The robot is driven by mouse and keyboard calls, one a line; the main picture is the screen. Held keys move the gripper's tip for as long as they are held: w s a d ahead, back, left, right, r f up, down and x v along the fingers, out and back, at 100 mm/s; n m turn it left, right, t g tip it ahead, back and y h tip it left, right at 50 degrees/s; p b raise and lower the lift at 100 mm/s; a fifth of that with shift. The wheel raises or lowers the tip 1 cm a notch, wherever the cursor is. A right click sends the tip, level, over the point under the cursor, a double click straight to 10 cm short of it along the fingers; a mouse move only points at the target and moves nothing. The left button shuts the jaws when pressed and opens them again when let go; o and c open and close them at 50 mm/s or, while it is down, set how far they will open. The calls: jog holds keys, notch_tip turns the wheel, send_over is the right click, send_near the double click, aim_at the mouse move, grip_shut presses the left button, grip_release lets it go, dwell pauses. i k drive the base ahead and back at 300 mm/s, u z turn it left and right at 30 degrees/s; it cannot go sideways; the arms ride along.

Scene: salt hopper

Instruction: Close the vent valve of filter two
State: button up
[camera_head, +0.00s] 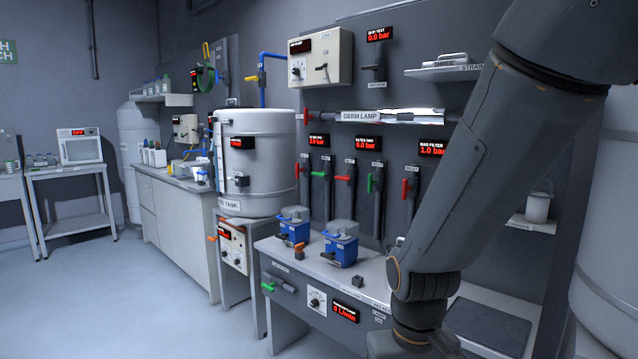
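Two blue filter housings with grey-clear lids stand on the bench: one at the left (294,229) and one nearer (341,249). The pictures do not show clearly which is filter two. A row of pipes on the panel behind carries lever valves with red handles (344,179) and green handles (370,182); their small labels are too small to read surely. A red-lit display (367,142) above them reads 0.0 bar. I cannot tell which handle is the vent valve. My arm crosses the right side; my gripper is out of view.
The bench (320,268) has an orange-handled part (299,251), a small dark block (358,281) and a dark mat (488,327). A white tank (255,160) stands to the left. A germ lamp (385,116) runs above the valves. The left floor is clear.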

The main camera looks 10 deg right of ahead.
aim_at(370, 182)
jog(key=u, duration=0.1)
jog(key=i, duration=1.25)
jog(key=z, duration=0.55)
